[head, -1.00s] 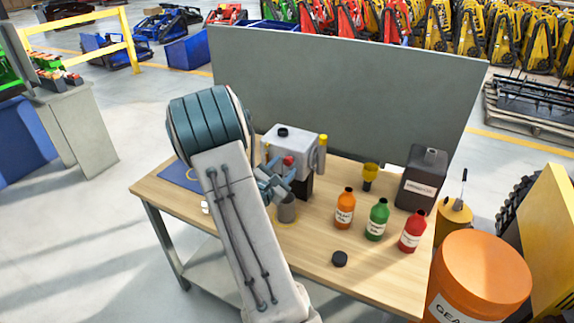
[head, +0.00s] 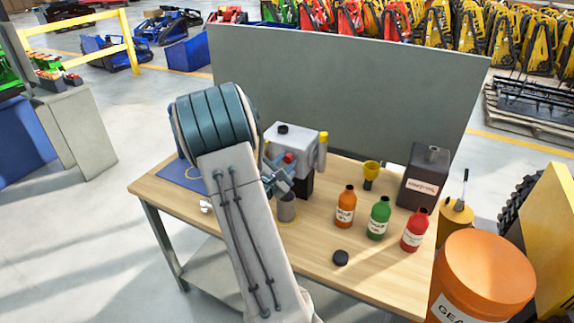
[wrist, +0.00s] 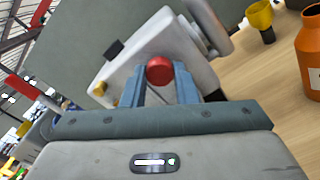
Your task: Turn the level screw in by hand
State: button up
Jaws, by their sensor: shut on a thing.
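A light grey metal housing (head: 292,140) stands on the wooden workbench (head: 310,235), with a dark cap on top and a yellow cap at its right. The level screw, with a round red head (wrist: 160,69), sits on the housing's near face; the red head also shows in the head view (head: 289,157). My gripper (wrist: 160,80) has its blue fingers on both sides of the red head and is shut on it. The screw's shank and its hole are hidden. In the head view my gripper (head: 279,179) is partly hidden by my arm.
A grey cup (head: 287,210) stands just below my gripper. Orange (head: 345,207), green (head: 379,218) and red (head: 413,230) bottles, a yellow funnel (head: 370,174), a dark can (head: 423,178) and a black cap (head: 340,258) are to the right. A grey panel (head: 340,95) rises behind.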

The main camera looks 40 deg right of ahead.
jog(key=m+b, duration=0.2)
jog(key=b, duration=0.1)
jog(key=m+b, duration=0.2)
jog(key=b, duration=0.2)
jog(key=shift+f, duration=0.35)
jog(key=m+b, duration=0.3)
jog(key=b, duration=0.4)
jog(key=shift+m, duration=0.3)
jog(key=shift+r+m+b, duration=0.15)
jog(key=shift+m+b, duration=0.25)
jog(key=shift+b, duration=0.4)
jog(key=shift+r, duration=0.2)
jog(key=shift+f, duration=0.1)
